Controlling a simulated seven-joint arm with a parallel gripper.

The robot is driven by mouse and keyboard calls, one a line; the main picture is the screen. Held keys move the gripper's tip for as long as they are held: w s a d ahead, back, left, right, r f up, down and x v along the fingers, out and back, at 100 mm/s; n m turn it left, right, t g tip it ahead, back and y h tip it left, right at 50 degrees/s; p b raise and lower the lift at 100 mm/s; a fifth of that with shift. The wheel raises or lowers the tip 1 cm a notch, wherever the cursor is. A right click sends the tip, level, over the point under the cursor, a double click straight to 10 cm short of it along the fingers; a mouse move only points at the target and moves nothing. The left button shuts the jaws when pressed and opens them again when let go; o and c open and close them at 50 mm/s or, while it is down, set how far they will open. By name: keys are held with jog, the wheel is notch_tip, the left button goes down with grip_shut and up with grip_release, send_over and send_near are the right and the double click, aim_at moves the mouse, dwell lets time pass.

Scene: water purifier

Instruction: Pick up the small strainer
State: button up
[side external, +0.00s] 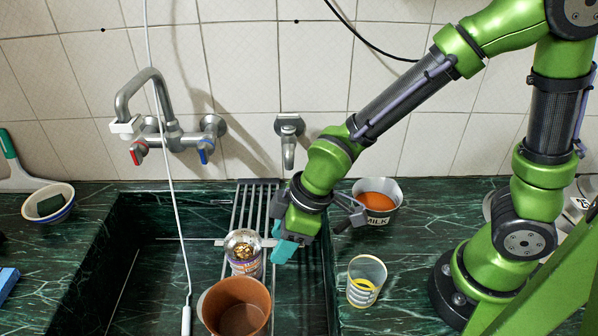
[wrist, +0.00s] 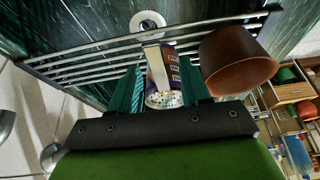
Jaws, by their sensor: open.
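In the side view a small can (side external: 245,262) with a purple label stands on the drying rack. A round speckled piece that looks like the small strainer (side external: 243,242) sits at its top, with a pale strip reaching right toward my gripper (side external: 279,250). My gripper is open, with teal fingers just right of the can's top. In the wrist view the can (wrist: 173,68) and the speckled round part (wrist: 164,99) lie between the two green fingers (wrist: 160,72). I cannot tell whether the fingers touch them. The strainer's outline is hard to make out.
A brown pot (side external: 238,308) stands close in front of the can. The metal rack (side external: 252,208) spans the dark green sink. A tin marked MILK (side external: 377,204) and a glass with a yellow spiral (side external: 365,280) stand on the right counter. A white cord (side external: 172,180) hangs left.

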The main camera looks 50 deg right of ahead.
jog(key=shift+f, duration=0.15)
grip_shut()
dwell(0.4)
